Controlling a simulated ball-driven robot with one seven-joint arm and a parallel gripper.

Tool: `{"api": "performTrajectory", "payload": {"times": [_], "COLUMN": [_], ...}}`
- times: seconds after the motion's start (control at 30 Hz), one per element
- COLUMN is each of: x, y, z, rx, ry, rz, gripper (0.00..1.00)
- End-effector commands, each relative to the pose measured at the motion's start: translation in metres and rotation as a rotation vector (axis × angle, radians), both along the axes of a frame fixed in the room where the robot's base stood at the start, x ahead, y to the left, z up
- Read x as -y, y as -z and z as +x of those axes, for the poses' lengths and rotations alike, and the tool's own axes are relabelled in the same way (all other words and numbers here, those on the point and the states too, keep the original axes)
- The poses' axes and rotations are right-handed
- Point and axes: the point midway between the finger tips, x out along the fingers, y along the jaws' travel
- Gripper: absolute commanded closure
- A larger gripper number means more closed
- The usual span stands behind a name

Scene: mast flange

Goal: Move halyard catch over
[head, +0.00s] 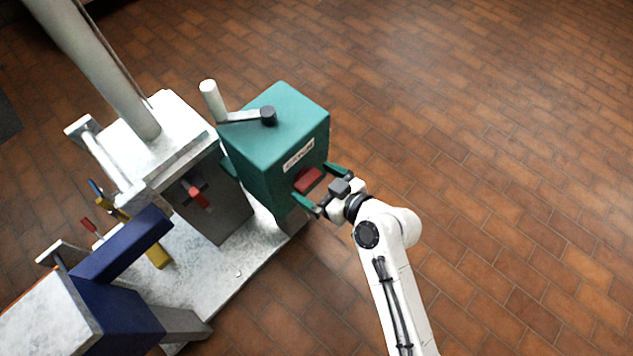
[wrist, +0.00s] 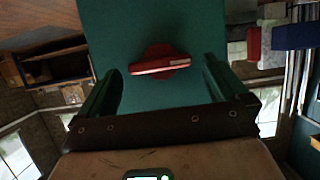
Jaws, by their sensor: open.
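The halyard catch appears to be the red lever on the front face of a teal box (head: 275,130), below a white label too small to read surely. The red catch (head: 307,180) shows in the head view. In the wrist view the catch (wrist: 160,66) is a red disc with a bar lying nearly across the picture. My gripper (head: 312,184) is open, its two green fingers on either side of the catch. In the wrist view my gripper (wrist: 161,76) has clear space between each finger and the catch. Nothing is held; whether the fingertips touch the box I cannot tell.
A crank with a white handle (head: 210,97) tops the teal box. Left of it stands a pale mast (head: 105,70) on a grey block with another red lever (head: 197,195). A blue beam (head: 120,250) is at lower left. The brick floor (head: 520,170) to the right is clear.

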Motion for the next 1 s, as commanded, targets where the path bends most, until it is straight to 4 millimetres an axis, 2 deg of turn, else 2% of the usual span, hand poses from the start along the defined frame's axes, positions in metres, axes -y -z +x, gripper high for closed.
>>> {"api": "performTrajectory", "payload": {"times": [0.33,0.9,1.0], "x": [-0.0031,-0.0028,-0.0027], "y": [0.0009,0.001,0.0011], "z": [0.0023,0.0021,0.0021], "rx": [0.001,0.0,-0.002], "ry": [0.0,0.0,0.0], "rz": [0.001,0.0,0.001], "gripper": [0.0,0.54,0.54]}}
